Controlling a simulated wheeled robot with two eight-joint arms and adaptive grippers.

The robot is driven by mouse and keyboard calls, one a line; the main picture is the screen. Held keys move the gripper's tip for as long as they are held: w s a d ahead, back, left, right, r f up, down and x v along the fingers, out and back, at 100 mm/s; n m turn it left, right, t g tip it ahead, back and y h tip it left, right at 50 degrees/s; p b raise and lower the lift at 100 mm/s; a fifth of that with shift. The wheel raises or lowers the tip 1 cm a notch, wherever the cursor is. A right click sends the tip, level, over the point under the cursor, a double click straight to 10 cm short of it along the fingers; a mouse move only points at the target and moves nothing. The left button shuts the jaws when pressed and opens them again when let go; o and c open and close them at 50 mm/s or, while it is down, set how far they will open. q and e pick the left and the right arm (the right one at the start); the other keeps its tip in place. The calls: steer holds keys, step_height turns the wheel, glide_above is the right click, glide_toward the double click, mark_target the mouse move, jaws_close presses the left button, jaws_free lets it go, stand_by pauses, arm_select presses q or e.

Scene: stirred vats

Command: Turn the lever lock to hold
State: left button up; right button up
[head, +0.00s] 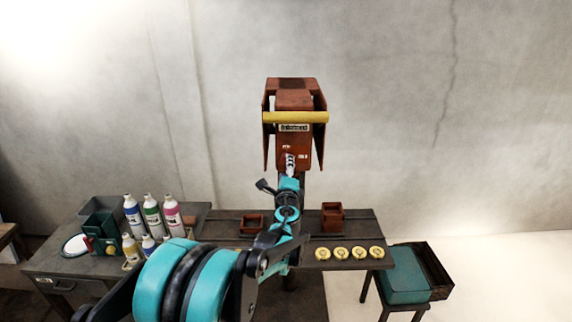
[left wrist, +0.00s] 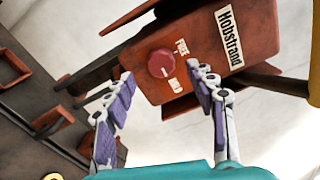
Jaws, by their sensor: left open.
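In the head view my left gripper (head: 290,160) is in front of the housing's lower part and hides the knob. A yellow lever bar (head: 295,117) crosses the housing above. My right gripper is not in view.
A dark table (head: 345,226) below holds two small red boxes (head: 332,216) (head: 251,224) and several yellow round pieces (head: 340,253). Bottles (head: 152,213) and a green bin (head: 102,228) stand on the left bench. A teal box (head: 404,275) sits at right.

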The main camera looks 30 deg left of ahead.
arm_select(q)
steer(key=v, duration=0.7)
stand_by(0.3)
steer(key=s+d+f+n+g+h+b, duration=0.2)
steer(key=s+d+f+n+g+h, duration=0.2)
steer(key=s, duration=0.9)
steer(key=s+d+f+n+g+h+b, duration=0.2)
steer(key=s+d+f+n+g+h, duration=0.2)
steer(key=s+d+f+n, duration=0.6)
steer(key=s+d+f+h, duration=0.1)
steer(key=s+d+f, duration=0.3)
steer(key=d, duration=0.3)
steer(key=shift+d+f+n+b, duration=0.3)
steer(key=shift+f+n+b, duration=0.1)
steer(key=shift+f, duration=0.2)
